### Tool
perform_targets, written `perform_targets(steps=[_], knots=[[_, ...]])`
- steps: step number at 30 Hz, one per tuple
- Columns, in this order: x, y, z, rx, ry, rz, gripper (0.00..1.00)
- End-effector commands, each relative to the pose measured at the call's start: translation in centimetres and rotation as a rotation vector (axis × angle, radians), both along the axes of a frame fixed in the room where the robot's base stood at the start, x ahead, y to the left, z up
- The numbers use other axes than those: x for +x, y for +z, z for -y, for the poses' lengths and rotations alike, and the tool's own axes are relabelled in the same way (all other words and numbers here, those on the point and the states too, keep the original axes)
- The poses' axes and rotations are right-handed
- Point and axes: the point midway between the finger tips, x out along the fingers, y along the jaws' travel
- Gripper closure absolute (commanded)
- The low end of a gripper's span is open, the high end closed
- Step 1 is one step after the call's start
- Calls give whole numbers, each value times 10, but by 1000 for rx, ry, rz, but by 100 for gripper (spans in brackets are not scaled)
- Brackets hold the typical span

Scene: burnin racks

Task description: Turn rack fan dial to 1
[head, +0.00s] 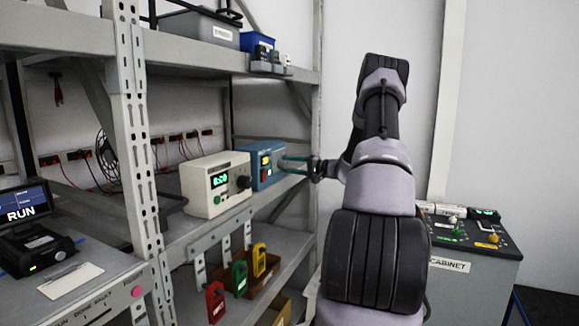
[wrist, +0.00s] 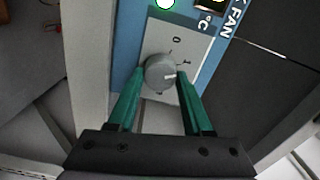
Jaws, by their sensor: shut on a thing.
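The rack fan unit is a blue box (head: 264,164) on the middle shelf. Its grey round dial (wrist: 160,70) shows in the wrist view on a pale plate with marks 0, 1 and a partly hidden mark below. The dial's white pointer line faces right, close to the 1 mark and a little below it. My gripper (wrist: 160,76) has its green fingers on both sides of the dial, shut on it. In the head view my gripper (head: 297,163) reaches the unit's front from the right, and the dial cannot be made out.
A cream instrument (head: 216,184) with a green display and dark knob stands left of the blue unit. A grey cabinet (head: 470,265) with controls stands at right. The rack post (head: 132,150) is at left.

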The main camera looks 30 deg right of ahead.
Motion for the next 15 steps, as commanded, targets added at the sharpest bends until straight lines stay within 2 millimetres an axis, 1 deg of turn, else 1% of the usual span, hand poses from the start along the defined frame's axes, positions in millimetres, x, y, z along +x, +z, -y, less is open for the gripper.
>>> perform_targets(steps=[1,3,11,15], knots=[[-1,-3,1,-2,0,-5,42],[-1,-2,1,-1,0,-4,20],[0,-1,0,0,0,-2,20],[-5,-1,5,0,-1,-2,20]])
